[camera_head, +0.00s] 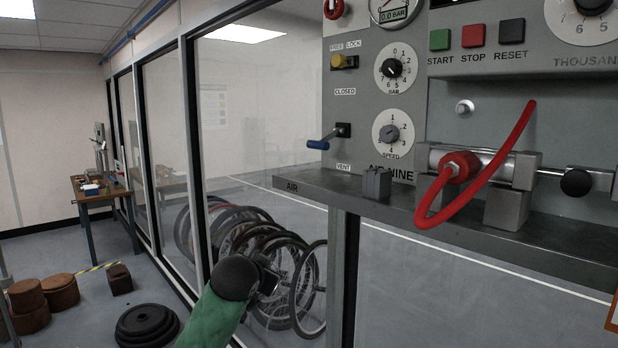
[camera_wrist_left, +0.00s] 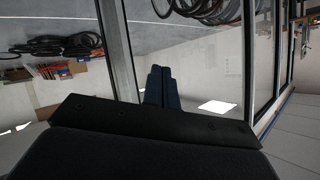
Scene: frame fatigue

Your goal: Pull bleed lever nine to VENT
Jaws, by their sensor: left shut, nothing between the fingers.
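The bleed lever (camera_head: 322,143), with a blue grip on a black pivot, is on the grey AIR NINE panel (camera_head: 357,118). It points out to the left and slightly down, between the CLOSED label above and the VENT label (camera_head: 343,167) below. My left gripper (camera_head: 270,277) is below and left of the lever, well apart from it, in front of the glass. In the left wrist view its two fingers (camera_wrist_left: 164,88) are together with nothing between them. The lever cannot be made out in that view. My right gripper is not in view.
A ledge (camera_head: 300,184) marked AIR juts out below the panel, holding a grey block and a cylinder with a red hose (camera_head: 430,213). A yellow knob (camera_head: 340,61) is above the lever. Framed glass stands at left, with wheels (camera_head: 310,285) behind it. Black discs (camera_head: 147,325) lie on the floor.

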